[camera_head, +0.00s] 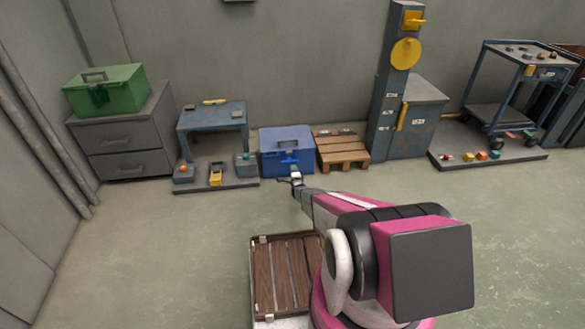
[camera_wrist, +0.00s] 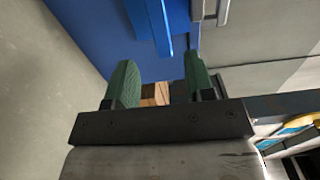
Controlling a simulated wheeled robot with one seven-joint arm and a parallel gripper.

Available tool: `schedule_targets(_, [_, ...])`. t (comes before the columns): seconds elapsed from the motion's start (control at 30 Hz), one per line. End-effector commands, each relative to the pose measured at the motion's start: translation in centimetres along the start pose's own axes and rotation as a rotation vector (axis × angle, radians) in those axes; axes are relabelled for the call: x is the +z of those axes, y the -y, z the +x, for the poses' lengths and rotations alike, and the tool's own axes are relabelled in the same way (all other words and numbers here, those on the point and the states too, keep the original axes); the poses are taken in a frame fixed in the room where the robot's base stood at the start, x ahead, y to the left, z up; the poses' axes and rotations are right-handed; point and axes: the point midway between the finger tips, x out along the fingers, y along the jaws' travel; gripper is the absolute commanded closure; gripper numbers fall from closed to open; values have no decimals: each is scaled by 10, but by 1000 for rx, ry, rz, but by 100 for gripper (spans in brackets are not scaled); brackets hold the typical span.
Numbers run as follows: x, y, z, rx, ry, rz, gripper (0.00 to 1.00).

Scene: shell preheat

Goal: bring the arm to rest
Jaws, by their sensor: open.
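My arm reaches forward from the lower right of the head view, over the open floor. My gripper (camera_head: 296,179) is at its far end, in front of the blue box (camera_head: 270,155). In the wrist view my gripper (camera_wrist: 160,88) has its two green fingers well apart, with nothing held between them. The blue box (camera_wrist: 90,30) fills much of the wrist view beyond the fingers, and its blue latch or handle (camera_wrist: 163,35) is close by. I cannot tell whether the gripper touches the box.
A wooden pallet (camera_head: 342,149) stands right of the box, and a blue bench (camera_head: 212,115) left of it. A green case (camera_head: 107,90) sits on a grey drawer cabinet (camera_head: 120,135). A blue pillar (camera_head: 390,90) and a cart (camera_head: 520,70) stand right. The middle floor is clear.

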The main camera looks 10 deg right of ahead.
Motion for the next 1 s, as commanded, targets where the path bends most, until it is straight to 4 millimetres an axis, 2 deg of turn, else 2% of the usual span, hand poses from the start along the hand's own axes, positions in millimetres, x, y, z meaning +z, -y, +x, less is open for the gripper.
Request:
schedule_targets(0.03, [0, 1, -9, 0, 0, 0, 51])
schedule_targets(0.13, [0, 0, -16, 0, 0, 0, 51])
schedule_targets(0.67, [0, 4, -19, 8, 0, -8, 51])
schedule_targets(0.77, [1, 20, -24, 48, -1, -50, 51])
schedule_targets(0.83, [1, 37, -31, 101, 2, -102, 51])
schedule_targets(1.0, [3, 96, -61, 293, 35, -299, 51])
